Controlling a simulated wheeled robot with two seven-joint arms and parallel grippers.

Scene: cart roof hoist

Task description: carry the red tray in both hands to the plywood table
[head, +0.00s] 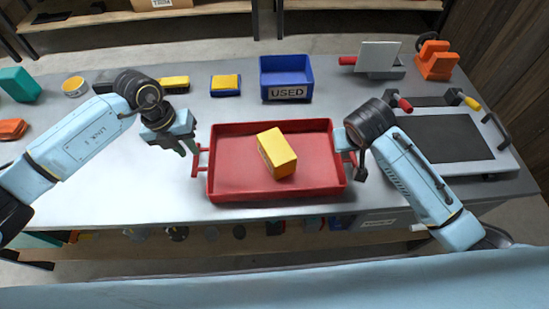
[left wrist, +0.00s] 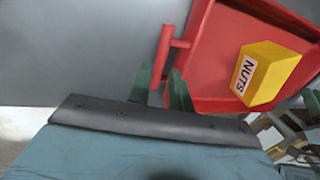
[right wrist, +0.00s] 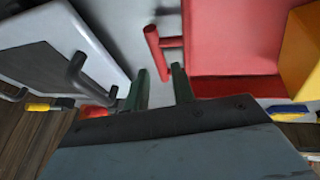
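The red tray (head: 225,170) lies on the grey metal worktop with a yellow box (head: 276,152) in it; the box reads NUTS in the left wrist view (left wrist: 262,72). My left gripper (head: 187,146) is open at the tray's left handle (head: 198,160). In the left wrist view the handle bar (left wrist: 166,45) reaches between the parted fingertips (left wrist: 159,70). My right gripper (head: 357,165) is at the tray's right end. In the right wrist view its fingers (right wrist: 161,70) are parted, with the end of the red handle (right wrist: 155,50) between them. I cannot make out a plywood table.
A blue bin marked USED (head: 286,80) stands behind the tray. A white-framed dark panel with handles (head: 450,138) lies close on the right. Bare worktop (head: 110,190) lies at the left.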

